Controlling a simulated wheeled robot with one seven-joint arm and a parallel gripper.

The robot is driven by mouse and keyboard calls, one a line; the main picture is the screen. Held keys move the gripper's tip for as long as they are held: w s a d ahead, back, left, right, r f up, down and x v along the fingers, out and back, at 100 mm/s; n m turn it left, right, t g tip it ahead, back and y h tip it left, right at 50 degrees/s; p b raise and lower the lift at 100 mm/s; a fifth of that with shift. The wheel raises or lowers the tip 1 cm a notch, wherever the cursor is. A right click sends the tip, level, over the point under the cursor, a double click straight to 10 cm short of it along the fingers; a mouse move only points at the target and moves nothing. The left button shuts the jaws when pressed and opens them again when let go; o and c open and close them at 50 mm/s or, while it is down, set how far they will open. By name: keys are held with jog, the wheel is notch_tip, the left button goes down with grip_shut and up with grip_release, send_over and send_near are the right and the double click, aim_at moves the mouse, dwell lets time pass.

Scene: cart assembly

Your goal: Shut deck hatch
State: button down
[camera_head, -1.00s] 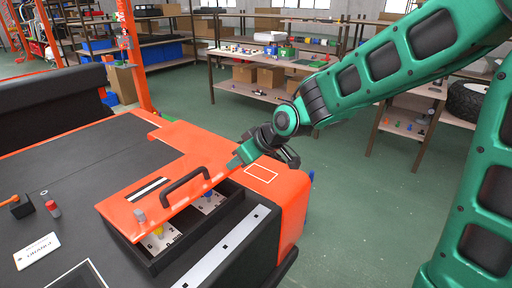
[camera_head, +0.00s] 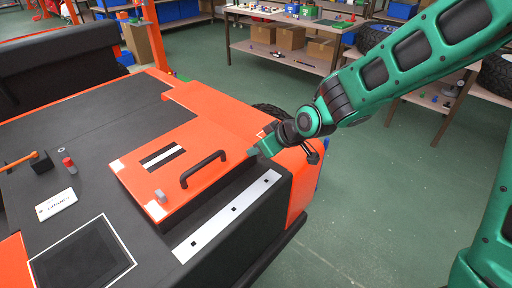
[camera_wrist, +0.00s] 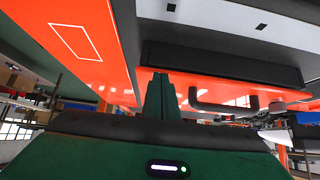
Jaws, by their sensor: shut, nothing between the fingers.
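The deck hatch (camera_head: 180,160) is an orange panel with a black bar handle (camera_head: 203,169), a black-and-white striped patch and a small grey latch piece (camera_head: 160,195). It lies down over its compartment, whose inside is hidden; I cannot tell whether it sits fully flush. The handle also shows in the wrist view (camera_wrist: 224,104), near the orange panel. My gripper (camera_head: 258,151) is shut and empty at the hatch's far right corner, to the right of the handle. Its closed fingers also show in the wrist view (camera_wrist: 160,96). I cannot tell whether they touch the panel.
A light strip with black squares (camera_head: 228,215) runs along the cart's near edge. A red knob (camera_head: 68,163), a white label card (camera_head: 56,204) and a dark framed panel (camera_head: 82,262) lie left on the deck. Shelves with boxes (camera_head: 290,40) stand behind; the green floor is open at right.

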jog(key=s+d, duration=0.5)
jog(key=d, duration=0.2)
jog(key=shift+s+d+r, duration=0.25)
jog(key=shift+s+r, duration=0.1)
jog(key=shift+r, duration=0.05)
dwell(0.3)
jog(key=s+d+r+m+g+h, duration=0.1)
jog(key=s+d+m+h, duration=0.25)
jog(key=d, duration=1.05)
jog(key=s+d+r+m+g+h, duration=0.1)
jog(key=s+d+r+m+h, duration=0.3)
jog(key=d, duration=1)
jog(key=s+d+m+g, duration=0.1)
jog(key=s+d+m, duration=0.3)
jog(key=s, duration=0.4)
jog(key=s+d+r+m+g+y, duration=0.1)
jog(key=s+d+m+g, duration=0.1)
jog(key=s+d+m, duration=0.3)
jog(key=s, duration=0.2)
jog(key=shift+s+d+r+g, duration=0.15)
jog(key=shift+s+d+g, duration=0.15)
jog(key=shift+s, duration=0.1)
jog(key=shift+a, duration=0.1)
